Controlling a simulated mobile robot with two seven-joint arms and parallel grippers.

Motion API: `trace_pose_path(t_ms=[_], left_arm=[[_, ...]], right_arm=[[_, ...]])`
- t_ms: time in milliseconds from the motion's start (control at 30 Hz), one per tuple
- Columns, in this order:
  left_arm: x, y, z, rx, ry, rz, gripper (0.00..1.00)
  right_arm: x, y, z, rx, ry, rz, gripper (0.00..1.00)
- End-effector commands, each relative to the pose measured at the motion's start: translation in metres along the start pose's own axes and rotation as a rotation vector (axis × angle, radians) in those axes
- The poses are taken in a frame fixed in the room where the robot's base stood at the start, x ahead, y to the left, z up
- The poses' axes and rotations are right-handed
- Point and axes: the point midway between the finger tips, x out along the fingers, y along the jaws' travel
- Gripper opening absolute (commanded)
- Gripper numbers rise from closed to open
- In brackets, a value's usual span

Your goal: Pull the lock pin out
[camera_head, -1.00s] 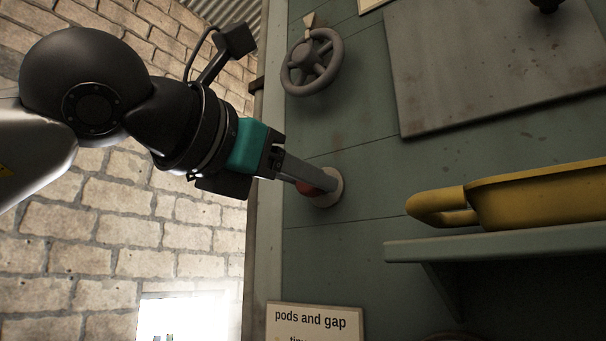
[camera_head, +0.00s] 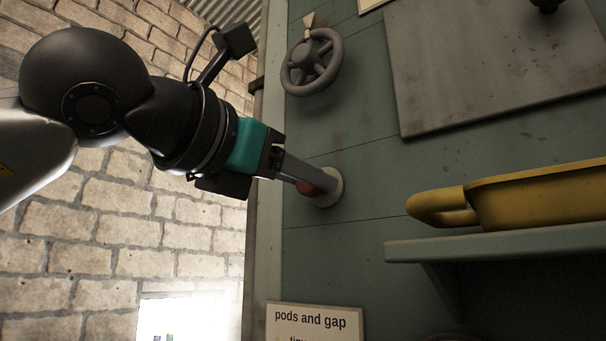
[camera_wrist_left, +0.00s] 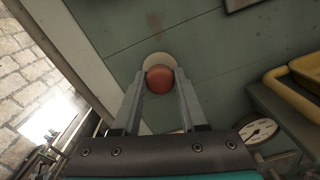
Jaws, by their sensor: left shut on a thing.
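The lock pin shows as a red rounded knob (camera_head: 308,187) in front of a pale round plate (camera_head: 331,190) on the green panel. In the left wrist view the red knob (camera_wrist_left: 160,79) sits between the tips of my left gripper's fingers, with the pale plate (camera_wrist_left: 158,60) behind it. My left gripper (camera_head: 305,180) comes in from the left and is shut on the knob. The pin's shaft is hidden behind the knob. My right gripper is not in view.
A grey handwheel (camera_head: 311,62) is above the knob. A yellow tray (camera_head: 540,195) rests on a shelf (camera_head: 500,245) to the right. A "pods and gap" sign (camera_head: 312,320) is below. A dial (camera_wrist_left: 258,131) shows in the wrist view. The panel around the knob is clear.

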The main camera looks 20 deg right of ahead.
Motion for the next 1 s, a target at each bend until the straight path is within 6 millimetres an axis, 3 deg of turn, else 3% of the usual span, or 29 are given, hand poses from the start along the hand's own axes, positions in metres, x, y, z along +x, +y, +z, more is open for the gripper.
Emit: trace_pose_path(t_ms=[167,467,767,800,1000], left_arm=[[-0.005,0.001,0.000,0.000,-0.004,0.002,0.00],[-0.037,0.000,0.000,0.001,-0.005,0.003,0.00],[-0.039,0.000,0.002,0.002,-0.004,0.001,0.00],[-0.039,0.000,0.002,0.002,-0.004,0.001,0.47],[-0.039,0.000,0.001,0.002,-0.003,0.001,0.69]], right_arm=[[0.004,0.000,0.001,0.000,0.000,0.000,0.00],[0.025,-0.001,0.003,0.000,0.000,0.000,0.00],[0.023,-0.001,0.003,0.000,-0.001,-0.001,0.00],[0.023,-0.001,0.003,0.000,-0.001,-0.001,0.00],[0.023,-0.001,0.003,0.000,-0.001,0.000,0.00]])
